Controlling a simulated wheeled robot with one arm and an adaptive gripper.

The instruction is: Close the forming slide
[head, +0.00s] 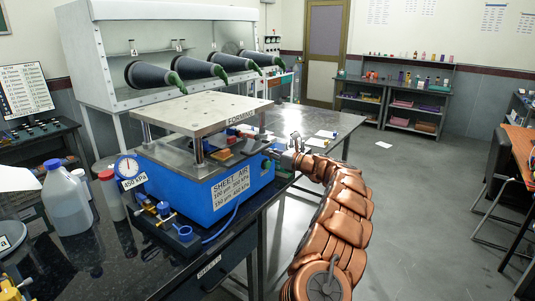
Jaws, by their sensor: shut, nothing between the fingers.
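The forming press is a blue box (222,192) on the black bench, labelled "SHEET AIR" with several thickness and pressure lines. A flat metal top plate (203,111) stands on posts above it, with a small label on its right edge. I cannot tell from this view how far the slide is in or out. My copper-coloured arm comes from the lower right. My gripper (281,153) is shut and empty at the right side of the press; its fingertips are small and partly hidden, so contact is unclear.
A pressure gauge (127,167) and a valve assembly (162,216) with a blue hose sit at the press's left and front. A plastic bottle with a blue cap (66,204) stands left. A glovebox (180,60) is behind. Open floor lies right.

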